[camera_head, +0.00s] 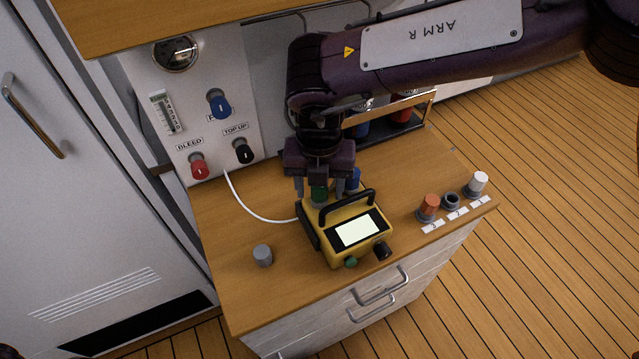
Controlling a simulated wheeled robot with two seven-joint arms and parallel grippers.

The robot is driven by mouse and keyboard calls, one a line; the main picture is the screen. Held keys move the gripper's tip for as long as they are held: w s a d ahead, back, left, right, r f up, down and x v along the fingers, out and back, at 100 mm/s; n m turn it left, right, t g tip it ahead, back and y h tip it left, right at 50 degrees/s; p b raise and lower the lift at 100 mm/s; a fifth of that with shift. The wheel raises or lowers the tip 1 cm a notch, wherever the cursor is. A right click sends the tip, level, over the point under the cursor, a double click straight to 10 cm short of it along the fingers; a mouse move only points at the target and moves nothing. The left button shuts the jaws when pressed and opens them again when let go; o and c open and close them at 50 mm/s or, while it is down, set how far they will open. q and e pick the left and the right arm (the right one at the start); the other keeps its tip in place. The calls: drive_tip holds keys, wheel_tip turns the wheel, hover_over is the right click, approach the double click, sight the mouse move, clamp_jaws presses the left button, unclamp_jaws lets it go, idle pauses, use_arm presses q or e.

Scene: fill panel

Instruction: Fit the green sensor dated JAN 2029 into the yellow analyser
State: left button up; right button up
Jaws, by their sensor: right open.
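The yellow analyser (326,216) stands on the wooden counter, with a black handle, a lit screen and green and black fittings on its front. My right gripper (328,194) points down just behind it, fingers open. A green sensor (319,194) shows between the fingers at the analyser's back edge. I cannot tell whether it sits in the analyser or behind it, and its date cannot be read. A blue piece (353,179) shows just right of the fingers, partly hidden. My left gripper is not in view.
A grey cap (262,255) stands left of the analyser. On the right stand an orange piece (429,206), a dark ring-shaped piece (451,200) and a white piece (479,181), with labels in front. A rack (430,107) stands behind. A white tube (241,203) crosses the counter.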

wheel_tip(320, 180, up, 8)
drive_tip(key=shift+f+b, duration=0.1)
drive_tip(key=shift+b, duration=0.25)
drive_tip(key=shift+f, duration=0.1)
idle(0.4)
